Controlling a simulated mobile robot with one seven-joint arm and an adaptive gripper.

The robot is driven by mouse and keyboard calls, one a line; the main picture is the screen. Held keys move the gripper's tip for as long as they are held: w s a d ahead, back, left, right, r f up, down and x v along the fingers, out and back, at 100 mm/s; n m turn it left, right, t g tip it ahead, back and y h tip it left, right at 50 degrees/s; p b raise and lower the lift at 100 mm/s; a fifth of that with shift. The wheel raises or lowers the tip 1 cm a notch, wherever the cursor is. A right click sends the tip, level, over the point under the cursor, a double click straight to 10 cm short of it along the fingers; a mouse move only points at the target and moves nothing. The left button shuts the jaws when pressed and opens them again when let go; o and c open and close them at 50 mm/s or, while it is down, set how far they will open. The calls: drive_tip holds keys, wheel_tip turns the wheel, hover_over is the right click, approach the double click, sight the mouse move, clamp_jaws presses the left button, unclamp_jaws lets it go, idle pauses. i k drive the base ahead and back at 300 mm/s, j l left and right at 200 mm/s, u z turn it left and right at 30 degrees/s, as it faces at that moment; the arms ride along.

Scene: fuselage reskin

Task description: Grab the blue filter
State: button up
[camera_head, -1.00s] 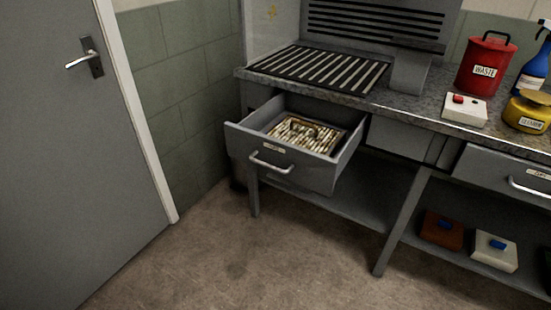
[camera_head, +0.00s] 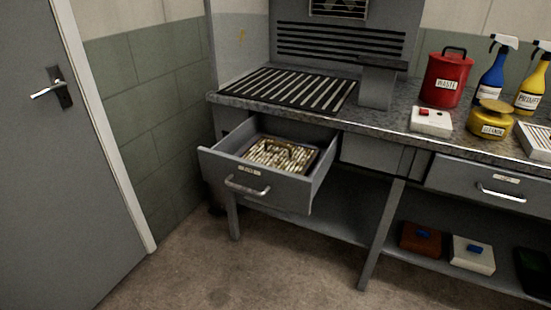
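I see no clearly blue filter in this view. A yellowish, slatted filter-like panel (camera_head: 277,156) with a handle on top lies inside the open grey drawer (camera_head: 262,186) under the bench's left end. A pale slatted panel (camera_head: 540,140) on the bench is cut off by the right edge; I cannot tell what it is. My gripper is not in view.
The bench carries a red waste can (camera_head: 446,82), a yellow cleaner can (camera_head: 490,120), blue (camera_head: 492,76) and yellow (camera_head: 530,88) spray bottles and a white button box (camera_head: 431,121). Small boxes (camera_head: 472,254) sit on the lower shelf. The floor (camera_head: 260,272) in front is clear.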

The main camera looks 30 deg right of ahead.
sight(293, 157)
drive_tip(key=i+l+u, duration=0.2)
drive_tip(key=l+u, duration=0.15)
drive_tip(key=l, duration=1.3)
drive_tip(key=l+u, duration=0.3)
drive_tip(key=l, duration=1.3)
